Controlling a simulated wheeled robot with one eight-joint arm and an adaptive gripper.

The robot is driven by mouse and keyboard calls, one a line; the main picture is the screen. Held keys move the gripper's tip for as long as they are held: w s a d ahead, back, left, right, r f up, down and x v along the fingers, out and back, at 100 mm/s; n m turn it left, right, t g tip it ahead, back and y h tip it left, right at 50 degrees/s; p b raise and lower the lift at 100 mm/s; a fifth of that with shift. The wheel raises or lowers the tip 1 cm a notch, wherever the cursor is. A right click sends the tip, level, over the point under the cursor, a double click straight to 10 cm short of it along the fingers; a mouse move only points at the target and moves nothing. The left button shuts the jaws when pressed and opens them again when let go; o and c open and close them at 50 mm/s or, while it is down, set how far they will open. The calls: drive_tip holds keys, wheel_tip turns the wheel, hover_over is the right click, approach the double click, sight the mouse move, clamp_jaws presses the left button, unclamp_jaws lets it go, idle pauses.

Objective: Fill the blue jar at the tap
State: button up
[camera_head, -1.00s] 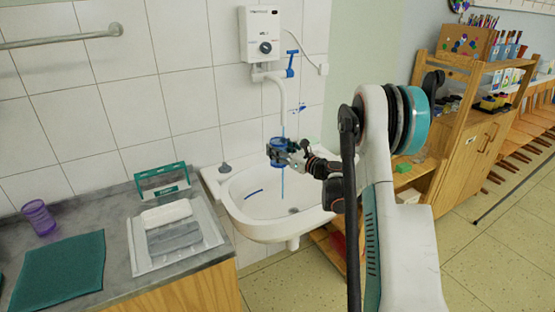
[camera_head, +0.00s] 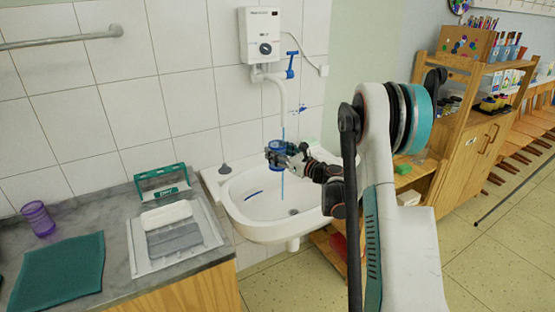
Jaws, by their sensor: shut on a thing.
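My gripper (camera_head: 280,155) is shut on the blue jar (camera_head: 277,147) and holds it above the basin, under the tap spout. The tap (camera_head: 280,95) is a white pipe that bends down from a wall-mounted water heater (camera_head: 259,36), with a blue lever (camera_head: 290,66) at its right. A thin blue stream of water runs from the spout down to the jar, and a blue streak also shows below the jar towards the basin. The white sink (camera_head: 259,222) is below. The water level inside the jar cannot be seen.
A grey counter (camera_head: 112,262) at left carries a purple cup (camera_head: 38,218), a green cloth (camera_head: 58,272), a tray (camera_head: 146,262) and a green-framed holder (camera_head: 162,182). A wooden shelf unit (camera_head: 462,160) stands at right. The floor at lower right is mostly clear.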

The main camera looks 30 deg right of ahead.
drive_tip(key=s+a+b, duration=0.1)
drive_tip(key=s+a, duration=0.3)
drive_tip(key=s, duration=0.1)
drive_tip(key=shift+a+b, duration=0.3)
drive_tip(key=shift+a, duration=0.1)
idle(0.6)
